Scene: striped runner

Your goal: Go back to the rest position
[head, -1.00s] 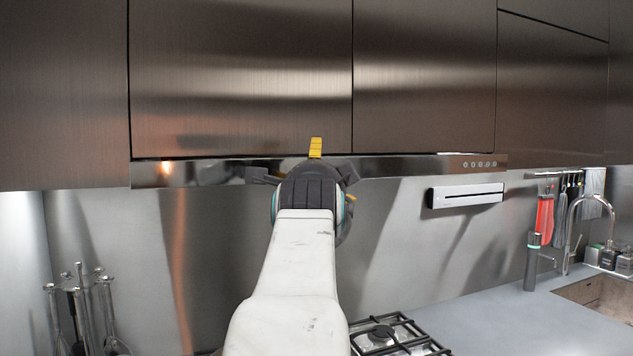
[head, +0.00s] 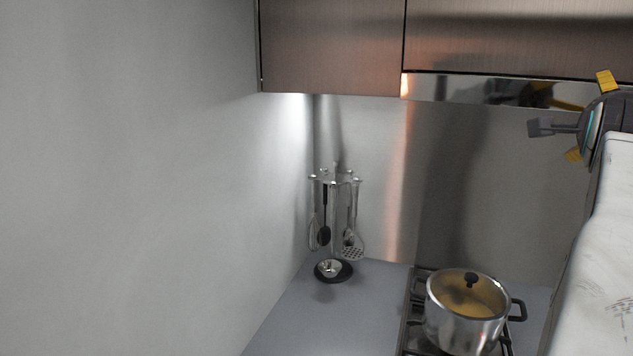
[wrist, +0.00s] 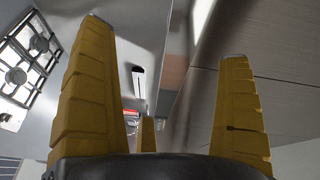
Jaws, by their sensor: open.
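My gripper (wrist: 165,105) shows in the wrist view with its yellow fingers spread wide and nothing between them. In the head view my gripper (head: 590,120) is at the right edge, raised in front of the hood strip below the upper cabinets. My white arm rises to it from the lower right corner. Part of the gripper is cut off by the picture's edge.
A steel pot (head: 463,330) with a glass lid stands on the stove (head: 413,335), below and left of my arm. A utensil rack (head: 333,225) stands in the counter corner. Upper cabinets (head: 335,45) hang above. A bare wall (head: 130,180) fills the left.

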